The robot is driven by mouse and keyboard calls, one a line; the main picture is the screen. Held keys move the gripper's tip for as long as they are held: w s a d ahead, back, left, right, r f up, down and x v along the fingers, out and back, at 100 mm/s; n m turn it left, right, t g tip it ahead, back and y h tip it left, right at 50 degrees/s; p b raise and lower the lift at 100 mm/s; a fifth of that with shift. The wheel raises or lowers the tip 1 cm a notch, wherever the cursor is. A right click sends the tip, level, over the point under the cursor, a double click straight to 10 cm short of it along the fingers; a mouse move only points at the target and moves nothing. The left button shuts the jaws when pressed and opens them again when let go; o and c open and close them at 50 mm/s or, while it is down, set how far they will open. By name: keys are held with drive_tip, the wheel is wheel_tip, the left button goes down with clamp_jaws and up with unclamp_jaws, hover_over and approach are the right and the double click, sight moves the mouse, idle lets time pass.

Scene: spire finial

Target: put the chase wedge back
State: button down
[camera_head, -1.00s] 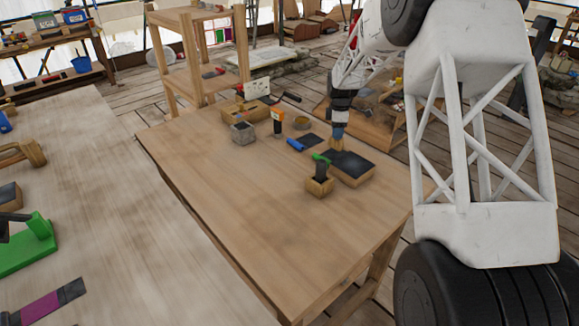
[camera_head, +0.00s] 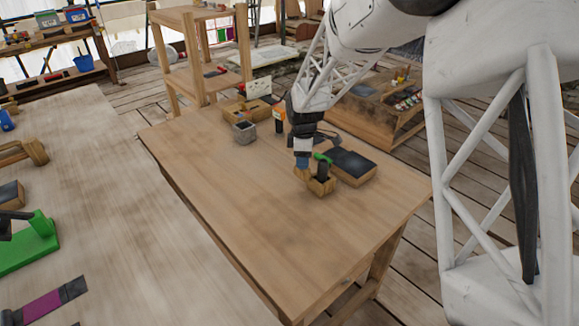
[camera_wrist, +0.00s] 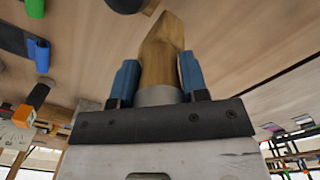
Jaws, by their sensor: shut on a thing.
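The chase wedge, a pale wooden tool with a tapering end and a grey collar (camera_wrist: 160,60), is held between the blue fingers of my gripper (camera_wrist: 160,85) in the wrist view. In the head view my gripper (camera_head: 301,163) is low over the table, and the wooden tool (camera_head: 301,174) shows just below it. It is at the left side of a small wooden box (camera_head: 320,188) that holds a dark tool with a green top (camera_head: 322,158). I cannot tell whether the tool touches the box or the table.
A wooden block with a dark top (camera_head: 350,165) stands right of the small box. A grey stone cube (camera_head: 244,132), an orange-and-black item (camera_head: 279,120) and a wooden tray (camera_head: 240,110) stand at the back. The table's front (camera_head: 270,235) is clear.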

drive_tip(key=shift+s+a+f, duration=0.15)
drive_tip(key=shift+s+a, duration=0.05)
drive_tip(key=shift+s, duration=0.4)
drive_tip(key=shift+s+a+f, duration=0.1)
drive_tip(key=shift+s+a, duration=0.1)
drive_tip(key=shift+s, duration=0.35)
drive_tip(key=w+a+f, duration=0.1)
drive_tip(key=w+a, duration=0.3)
drive_tip(key=w, duration=1)
drive_tip(key=shift+w+f, duration=0.15)
drive_tip(key=shift+w, duration=0.2)
drive_tip(key=shift+w+a+f, duration=0.1)
drive_tip(key=shift+w+f, duration=0.1)
drive_tip(key=shift+f, duration=0.75)
drive_tip(key=shift+w+a+f, duration=0.1)
drive_tip(key=shift+w+f, duration=0.1)
drive_tip(key=shift+f, duration=0.7)
drive_tip(key=shift+f, duration=0.1)
